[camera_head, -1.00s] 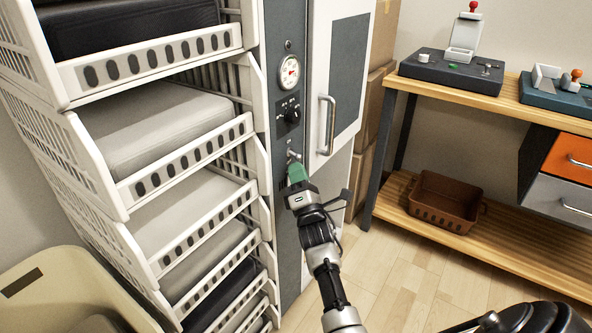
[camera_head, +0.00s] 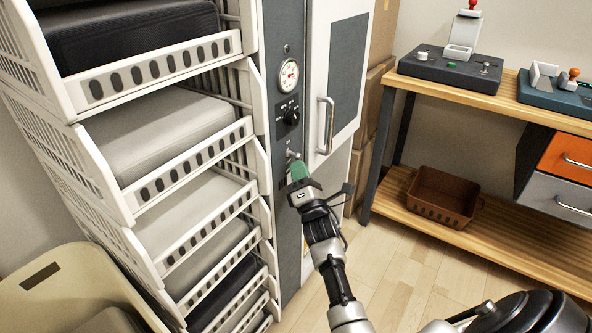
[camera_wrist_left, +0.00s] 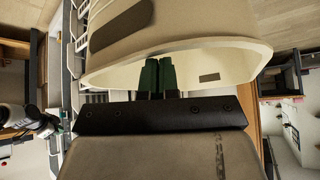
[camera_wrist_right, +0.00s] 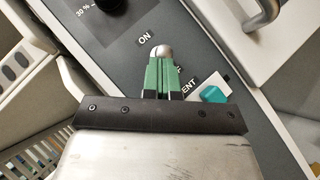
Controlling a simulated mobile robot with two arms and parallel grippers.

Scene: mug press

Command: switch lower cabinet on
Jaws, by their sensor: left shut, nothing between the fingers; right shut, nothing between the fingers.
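The tall cabinet has a grey control strip (camera_head: 283,75) beside a white door. A small metal toggle switch (camera_head: 292,154) sits low on that strip, below a black knob. In the right wrist view its rounded tip (camera_wrist_right: 162,51) shows beside an "ON" label, just at the green fingertips. My right gripper (camera_head: 298,170) is shut and empty, right below the switch; I cannot tell whether it touches. It also shows in the right wrist view (camera_wrist_right: 163,72). My left gripper (camera_wrist_left: 157,73) is shut and empty in the left wrist view, in front of a beige bin (camera_wrist_left: 190,45).
A dial gauge (camera_head: 289,74), black knob (camera_head: 291,117) and door handle (camera_head: 327,125) are near the switch. A teal button (camera_wrist_right: 212,94) lies close to the right fingers. Stacked white baskets (camera_head: 190,150) stand left. A wooden workbench (camera_head: 455,88) stands right.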

